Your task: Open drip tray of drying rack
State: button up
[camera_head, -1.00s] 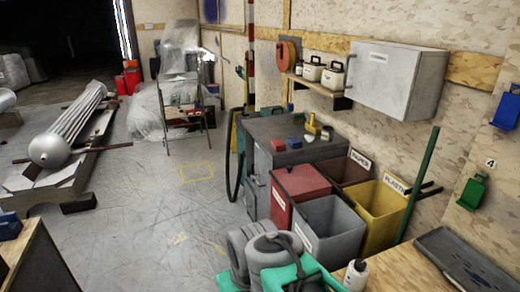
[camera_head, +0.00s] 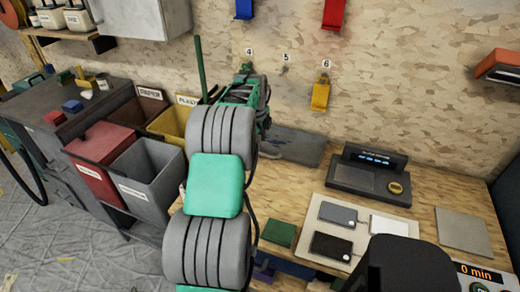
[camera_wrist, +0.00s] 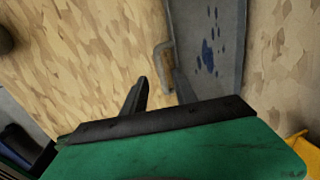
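A shallow grey tray lies on the wooden worktop against the wall (camera_head: 300,146), partly behind my arm. In the wrist view the grey tray (camera_wrist: 207,30) shows dark blue stains, and a bent grey handle (camera_wrist: 163,52) sits at its left edge. My gripper (camera_wrist: 160,88) has its two dark fingers apart with nothing between them. The handle lies just beyond the fingertips, and I see no contact. In the head view my arm reaches toward the wall and the fingers are hidden. No part is clearly recognisable as a drying rack.
Wall hooks numbered 4, 5 and 6 are above; a yellow holder (camera_head: 320,93) hangs at 6. A dark scale-like device (camera_head: 370,175), phone-like slabs (camera_head: 331,246) and a green block (camera_head: 279,233) occupy the worktop. Bins (camera_head: 148,172) stand left of my arm.

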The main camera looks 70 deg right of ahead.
aim_at(261, 154)
jog(key=f, duration=0.3)
jog(key=d+f, duration=0.1)
jog(key=f, duration=0.2)
jog(key=shift+d+p, duration=0.1)
jog(key=shift+p, duration=0.3)
jog(key=shift+r, duration=0.1)
jog(key=shift+c, duration=0.5)
grip_shut()
